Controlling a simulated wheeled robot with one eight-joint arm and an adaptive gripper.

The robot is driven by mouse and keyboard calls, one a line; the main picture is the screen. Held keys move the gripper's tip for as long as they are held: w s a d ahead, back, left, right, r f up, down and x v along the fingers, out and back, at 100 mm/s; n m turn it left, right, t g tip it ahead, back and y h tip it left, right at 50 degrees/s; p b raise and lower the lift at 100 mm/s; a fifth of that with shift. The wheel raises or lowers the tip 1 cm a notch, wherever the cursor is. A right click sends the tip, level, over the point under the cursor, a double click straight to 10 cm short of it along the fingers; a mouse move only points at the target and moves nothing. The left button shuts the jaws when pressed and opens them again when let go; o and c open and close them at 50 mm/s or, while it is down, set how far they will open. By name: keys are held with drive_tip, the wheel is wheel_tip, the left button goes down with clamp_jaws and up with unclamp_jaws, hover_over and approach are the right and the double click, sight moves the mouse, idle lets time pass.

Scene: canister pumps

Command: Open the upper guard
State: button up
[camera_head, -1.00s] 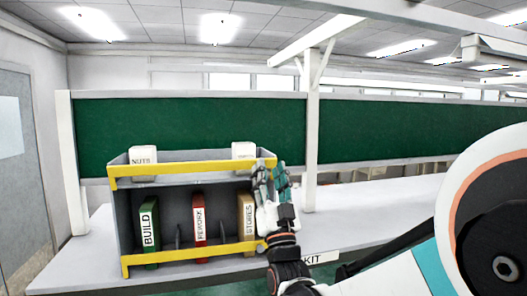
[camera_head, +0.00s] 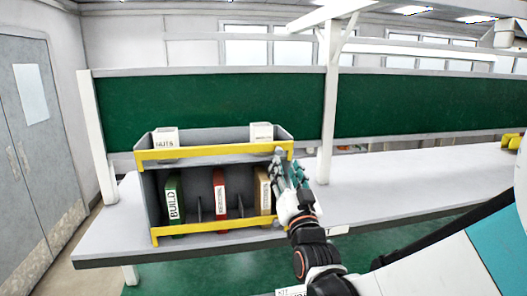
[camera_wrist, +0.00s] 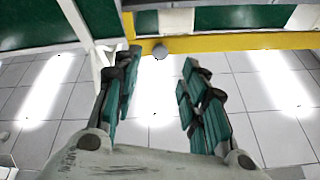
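The upper guard (camera_head: 213,152) is a yellow bar across the front of the top tier of a grey shelf unit. It sits level at the top tier's front edge. My gripper (camera_head: 290,172) is at the guard's right end and hides a small part of it. In the wrist view a yellow bar (camera_wrist: 235,42) crosses the top, with a round grey knob (camera_wrist: 160,52) at its lower edge. The knob shows between and beyond my two teal finger pads. My gripper (camera_wrist: 159,72) is open, with nothing between the fingers. Contact cannot be told.
A lower yellow guard (camera_head: 205,229) crosses the bottom tier, before a green BUILD binder (camera_head: 174,200), a red binder (camera_head: 220,190) and a tan one (camera_head: 263,190). A NUTS box (camera_head: 165,138) and another white box (camera_head: 262,132) stand on top.

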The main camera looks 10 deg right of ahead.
sight(279, 153)
drive_tip(key=x, duration=0.6)
drive_tip(key=shift+w+r+p, duration=0.1)
drive_tip(key=shift+w+p, duration=0.25)
drive_tip(key=shift+w, duration=0.05)
clamp_jaws()
